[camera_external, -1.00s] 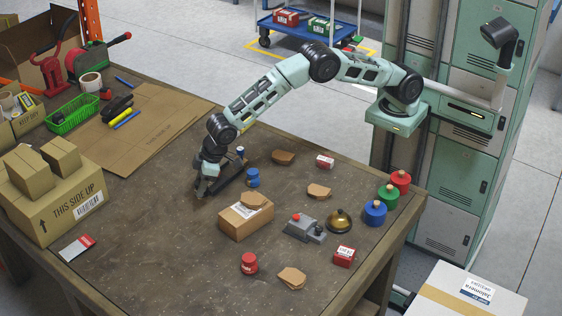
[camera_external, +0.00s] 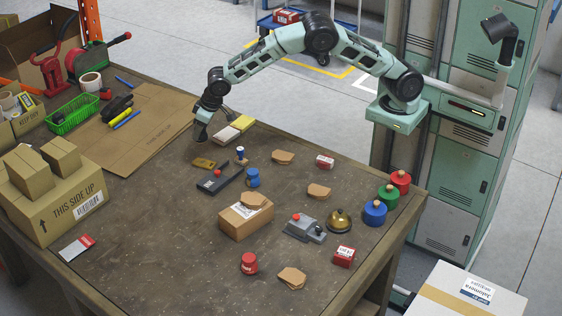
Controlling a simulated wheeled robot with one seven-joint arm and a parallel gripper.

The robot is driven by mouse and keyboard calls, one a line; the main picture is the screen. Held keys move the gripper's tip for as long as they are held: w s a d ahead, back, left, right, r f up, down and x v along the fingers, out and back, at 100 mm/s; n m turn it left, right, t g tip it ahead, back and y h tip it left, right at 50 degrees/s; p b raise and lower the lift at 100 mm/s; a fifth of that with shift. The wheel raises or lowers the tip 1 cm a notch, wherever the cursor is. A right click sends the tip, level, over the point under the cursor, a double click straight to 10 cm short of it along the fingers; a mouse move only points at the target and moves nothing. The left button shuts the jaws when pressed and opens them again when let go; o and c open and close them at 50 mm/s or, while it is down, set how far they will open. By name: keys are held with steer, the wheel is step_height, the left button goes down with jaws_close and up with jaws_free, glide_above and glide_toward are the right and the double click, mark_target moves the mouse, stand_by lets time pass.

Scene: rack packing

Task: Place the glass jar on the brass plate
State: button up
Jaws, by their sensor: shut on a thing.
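My gripper (camera_external: 203,127) is shut and held above the far left part of the table, near its back edge. A small dark thing (camera_external: 200,134) is between its fingertips. It is too small to make out clearly, but no other glass jar stands out on the table, so I take it as the glass jar. The brass plate (camera_external: 204,163) is a small flat brownish-gold piece lying on the table. It is just below the gripper in the picture, apart from it, and looks bare.
A black device with a red knob (camera_external: 215,184) lies just in front of the plate. A small blue-topped bottle (camera_external: 240,153) and a blue jar (camera_external: 253,178) stand to the right. A cardboard box (camera_external: 245,222) is nearer. Pale and yellow pads (camera_external: 226,136) lie behind.

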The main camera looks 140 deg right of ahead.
step_height(320, 180, down, 10)
steer(key=shift+s+r+p, duration=0.1)
steer(key=shift+r+p, duration=0.1)
steer(key=shift+p, duration=0.35)
steer(key=shift+f, duration=0.2)
steer(key=o, duration=1)
steer(key=shift+o, duration=0.2)
